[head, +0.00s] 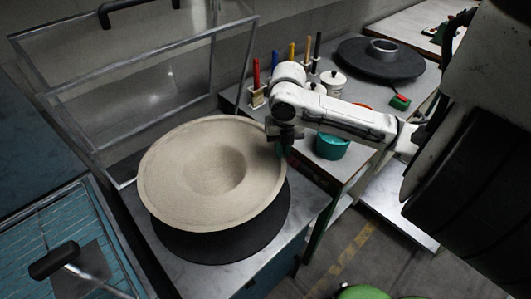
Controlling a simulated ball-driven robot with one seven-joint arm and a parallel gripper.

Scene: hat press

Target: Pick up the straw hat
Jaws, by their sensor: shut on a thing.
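The straw hat (165,188) is a wide beige disc with a shallow round hollow in its middle. It appears slightly above a dark round plate (222,248), which shows below its front edge. My gripper (284,150) is at the hat's upper right rim and is shut on it. The fingertips are small and dark here, so the exact contact is hard to see. My white arm reaches in from the right.
A clear-walled cover (140,85) stands open behind the hat. On the table at right are upright coloured tools (292,52), white lidded pots (333,80), a teal bowl (331,147) and a dark disc with a metal ring (382,50). A blue wire rack (50,240) is at left.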

